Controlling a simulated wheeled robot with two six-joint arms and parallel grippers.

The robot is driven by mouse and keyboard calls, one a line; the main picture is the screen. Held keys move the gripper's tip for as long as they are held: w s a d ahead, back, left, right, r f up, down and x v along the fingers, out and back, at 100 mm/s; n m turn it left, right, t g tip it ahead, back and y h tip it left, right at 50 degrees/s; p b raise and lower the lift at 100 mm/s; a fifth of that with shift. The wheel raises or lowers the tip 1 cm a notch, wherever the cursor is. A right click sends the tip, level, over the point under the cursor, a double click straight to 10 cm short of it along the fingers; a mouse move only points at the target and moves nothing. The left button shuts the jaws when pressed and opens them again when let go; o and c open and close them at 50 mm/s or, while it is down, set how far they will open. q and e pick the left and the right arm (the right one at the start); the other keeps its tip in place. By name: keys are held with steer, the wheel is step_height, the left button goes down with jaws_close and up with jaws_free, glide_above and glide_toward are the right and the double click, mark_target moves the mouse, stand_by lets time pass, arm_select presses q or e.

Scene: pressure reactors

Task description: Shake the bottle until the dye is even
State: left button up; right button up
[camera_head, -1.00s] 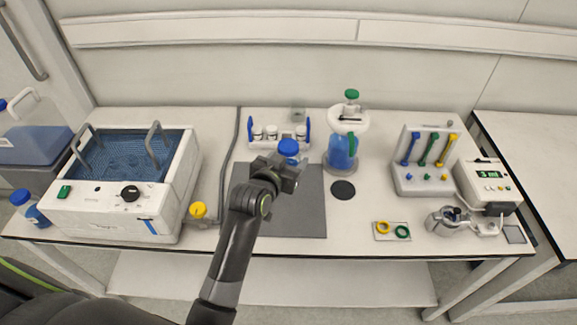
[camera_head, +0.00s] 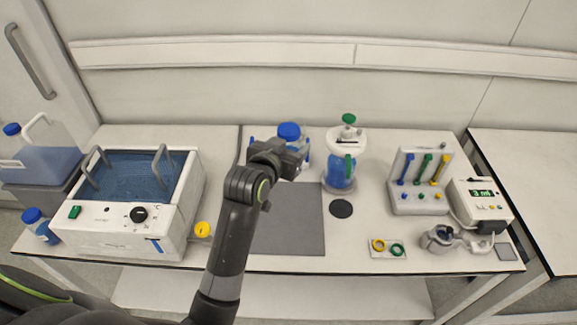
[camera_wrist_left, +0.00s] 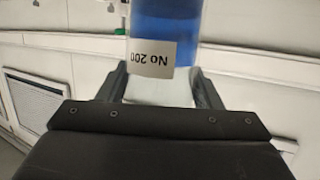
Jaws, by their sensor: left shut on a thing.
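The bottle with a blue cap (camera_head: 289,131) is held up by my left gripper (camera_head: 287,158), above the back of the bench. The gripper and arm hide most of its body in the head view. In the left wrist view the bottle (camera_wrist_left: 170,25) stands between the two fingers, with an upside-down "No 200" label. Its contents look blue, with a darker band beside the label and a pale part nearest the gripper. I cannot tell whether the dye is even. My right gripper is not in view.
A grey mat (camera_head: 290,228) lies below the arm. A small rack is partly hidden behind the bottle. A black disc (camera_head: 341,208) lies on the bench.

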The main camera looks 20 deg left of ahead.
arm_select(q)
steer(key=shift+f, duration=4)
steer(key=shift+r, duration=0.15)
steer(key=shift+r, duration=0.1)
